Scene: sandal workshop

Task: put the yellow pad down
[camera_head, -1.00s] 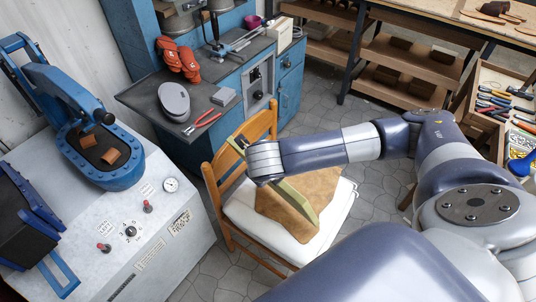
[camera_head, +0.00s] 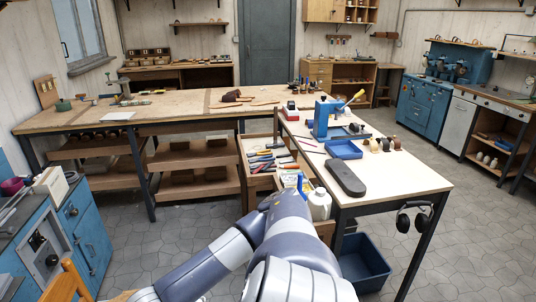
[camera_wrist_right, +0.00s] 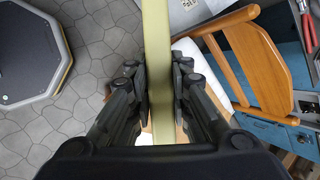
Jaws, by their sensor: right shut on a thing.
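The yellow pad (camera_wrist_right: 156,30) is pale yellow-green and appears edge-on, as a long upright strip, in the right wrist view. My right gripper (camera_wrist_right: 161,82) is shut on it, with dark fingers pressing from both sides. The wooden chair (camera_wrist_right: 262,58) with its white seat (camera_wrist_right: 190,52) shows to the right of the pad and partly behind it. I cannot tell whether the pad touches the seat. In the head view only my right arm shows at the bottom; the right gripper and the pad are out of frame. My left gripper is in neither view.
The chair's back (camera_head: 68,285) peeks in at the head view's lower left, near a blue cabinet (camera_head: 82,235).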

